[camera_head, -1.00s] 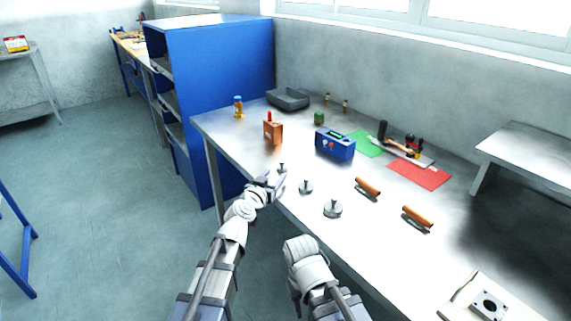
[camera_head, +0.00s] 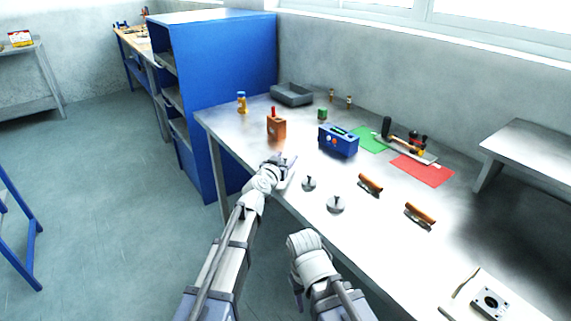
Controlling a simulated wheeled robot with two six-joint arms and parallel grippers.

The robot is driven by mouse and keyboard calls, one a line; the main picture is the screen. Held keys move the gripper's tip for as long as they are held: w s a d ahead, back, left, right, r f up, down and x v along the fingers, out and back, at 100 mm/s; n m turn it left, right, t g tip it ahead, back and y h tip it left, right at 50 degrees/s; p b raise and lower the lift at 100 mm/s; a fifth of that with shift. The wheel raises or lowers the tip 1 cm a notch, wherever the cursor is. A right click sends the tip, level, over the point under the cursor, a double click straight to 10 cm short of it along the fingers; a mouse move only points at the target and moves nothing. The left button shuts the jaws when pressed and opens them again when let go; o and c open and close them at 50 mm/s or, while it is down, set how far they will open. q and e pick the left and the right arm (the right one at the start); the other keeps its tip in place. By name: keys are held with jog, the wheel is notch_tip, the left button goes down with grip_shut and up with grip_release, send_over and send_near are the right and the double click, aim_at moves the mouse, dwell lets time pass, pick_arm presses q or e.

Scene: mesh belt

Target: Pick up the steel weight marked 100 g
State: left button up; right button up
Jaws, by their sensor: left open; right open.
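Two round steel weights with knobs stand on the metal bench: a smaller one (camera_head: 309,184) and a larger one (camera_head: 335,205) to its lower right. A third, smallest weight (camera_head: 284,160) shows only in part at my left gripper (camera_head: 285,172). No marking is legible, so I cannot tell which is 100 g. My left gripper is open over the bench's front edge, close to the smallest weight; whether they touch is unclear. My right gripper (camera_head: 298,297) is open, low in front of the bench and away from the weights, its fingers mostly hidden.
Two orange-handled tools (camera_head: 370,184) (camera_head: 420,214) lie right of the weights. Behind are a blue box (camera_head: 338,140), an orange block (camera_head: 276,126), a grey tray (camera_head: 291,94), and green and red mats (camera_head: 422,170). A blue cabinet (camera_head: 235,90) stands left of the bench.

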pick_arm(q)
grip_shut()
dwell(0.4)
